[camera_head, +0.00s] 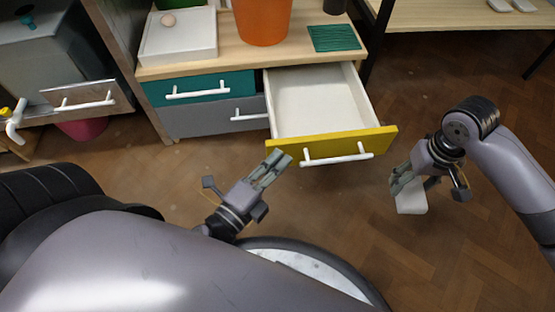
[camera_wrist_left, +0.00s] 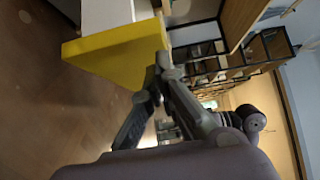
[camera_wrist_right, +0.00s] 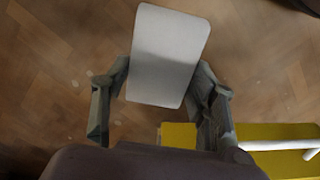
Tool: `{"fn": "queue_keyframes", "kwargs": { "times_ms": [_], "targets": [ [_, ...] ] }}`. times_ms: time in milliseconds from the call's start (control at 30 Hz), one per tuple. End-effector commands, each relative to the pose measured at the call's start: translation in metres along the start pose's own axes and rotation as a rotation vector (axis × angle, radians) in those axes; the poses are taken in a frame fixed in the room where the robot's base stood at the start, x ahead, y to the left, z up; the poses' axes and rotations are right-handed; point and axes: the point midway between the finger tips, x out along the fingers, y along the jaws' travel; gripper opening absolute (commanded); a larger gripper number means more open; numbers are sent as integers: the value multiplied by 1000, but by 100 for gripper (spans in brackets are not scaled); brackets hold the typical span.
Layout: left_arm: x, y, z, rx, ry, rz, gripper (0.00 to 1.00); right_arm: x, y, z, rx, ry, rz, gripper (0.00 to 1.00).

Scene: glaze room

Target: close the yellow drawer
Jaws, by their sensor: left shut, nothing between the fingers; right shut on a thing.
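The yellow drawer (camera_head: 340,145) is pulled far out of the wooden cabinet, and its white inside looks empty. It has a white bar handle (camera_head: 337,157) on its front. My left gripper (camera_head: 281,160) is shut and empty, close to the left end of the drawer front. In the left wrist view its fingertips (camera_wrist_left: 162,62) overlap the yellow front (camera_wrist_left: 112,52); I cannot tell whether they touch. My right gripper (camera_head: 400,186) is right of the drawer, shut on a white block (camera_head: 411,201). The right wrist view shows the block (camera_wrist_right: 168,55) between the fingers.
A teal drawer (camera_head: 212,87) and a grey drawer (camera_head: 215,117) beside it are closed. The cabinet top holds a white tray (camera_head: 178,50), an orange pot (camera_head: 262,22) and a green mat (camera_head: 334,38). A grey cabinet (camera_head: 45,60) stands left. The wooden floor at right is clear.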

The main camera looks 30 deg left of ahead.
Motion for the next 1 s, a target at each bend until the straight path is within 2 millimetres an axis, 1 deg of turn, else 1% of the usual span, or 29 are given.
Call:
{"fn": "queue_keyframes", "kwargs": {
  "times_ms": [133,267,367,500,600,800,1000],
  "targets": [
    [4,-2,3,2,1,-1,0,-4,0,0,0,0,0,30],
    [15,-5,15,4,0,-2,0,-18,0,0,0,1,0,30],
    [31,-8,30,5,0,-3,0,-32,0,0,0,1,0,30],
    [59,-9,59,6,-1,-3,0,-51,0,0,0,0,0,30],
    [80,-7,79,6,-1,-2,0,-61,0,0,0,0,0,30],
    [116,-4,116,4,-1,-2,0,-70,0,0,0,0,0,30],
    [140,-1,141,3,-1,-1,0,-73,0,0,0,0,0,30]
  ]
}}
